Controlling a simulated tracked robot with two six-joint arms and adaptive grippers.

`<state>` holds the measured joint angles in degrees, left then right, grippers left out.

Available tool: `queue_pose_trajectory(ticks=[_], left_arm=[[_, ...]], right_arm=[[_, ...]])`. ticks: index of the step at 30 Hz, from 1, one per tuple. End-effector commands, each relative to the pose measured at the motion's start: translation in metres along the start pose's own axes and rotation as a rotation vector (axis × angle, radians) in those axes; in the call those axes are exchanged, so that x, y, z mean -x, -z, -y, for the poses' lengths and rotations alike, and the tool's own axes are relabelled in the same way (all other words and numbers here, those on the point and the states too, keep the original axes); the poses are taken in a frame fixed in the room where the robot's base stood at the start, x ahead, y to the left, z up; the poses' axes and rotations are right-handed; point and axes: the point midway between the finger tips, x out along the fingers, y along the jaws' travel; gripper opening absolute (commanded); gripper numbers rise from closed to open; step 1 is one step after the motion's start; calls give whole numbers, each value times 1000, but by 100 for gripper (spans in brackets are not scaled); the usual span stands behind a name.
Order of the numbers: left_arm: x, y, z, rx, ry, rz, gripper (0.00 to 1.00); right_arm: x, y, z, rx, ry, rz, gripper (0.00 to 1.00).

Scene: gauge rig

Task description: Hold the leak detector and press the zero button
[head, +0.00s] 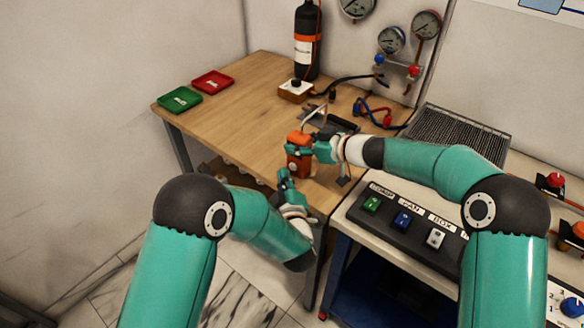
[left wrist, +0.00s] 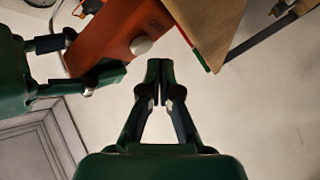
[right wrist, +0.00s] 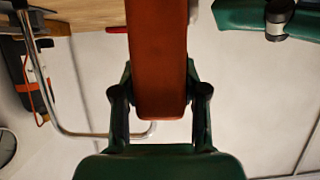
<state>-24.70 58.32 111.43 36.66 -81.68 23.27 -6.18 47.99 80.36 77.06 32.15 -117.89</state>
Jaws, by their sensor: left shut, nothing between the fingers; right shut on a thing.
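The orange leak detector (head: 298,161) is held upright near the front edge of the wooden table. My right gripper (head: 311,150) is shut on its body; the right wrist view shows the orange body (right wrist: 158,55) between its fingers. In the left wrist view the detector (left wrist: 108,38) has a pale round button (left wrist: 141,45) on its face. I cannot read any label on it. My left gripper (head: 284,174) is shut and empty, just below the detector. In the left wrist view its closed fingertips (left wrist: 160,66) are close to the button, with a small gap visible.
A green tray (head: 180,99) and a red tray (head: 212,82) lie at the table's far left. A black bottle (head: 307,45), gauges and hoses stand at the back. A switch panel (head: 408,222) with several coloured buttons is at right. The table's left middle is clear.

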Motion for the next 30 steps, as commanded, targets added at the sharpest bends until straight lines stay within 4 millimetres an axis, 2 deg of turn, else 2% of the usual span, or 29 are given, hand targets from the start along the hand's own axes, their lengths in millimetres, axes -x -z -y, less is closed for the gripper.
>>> queue_pose_trajectory(ticks=[30], left_arm=[[-5, -3, -6, 2, -2, 0, 0]], right_arm=[[0, 0, 0, 0, 0, -1, 0]])
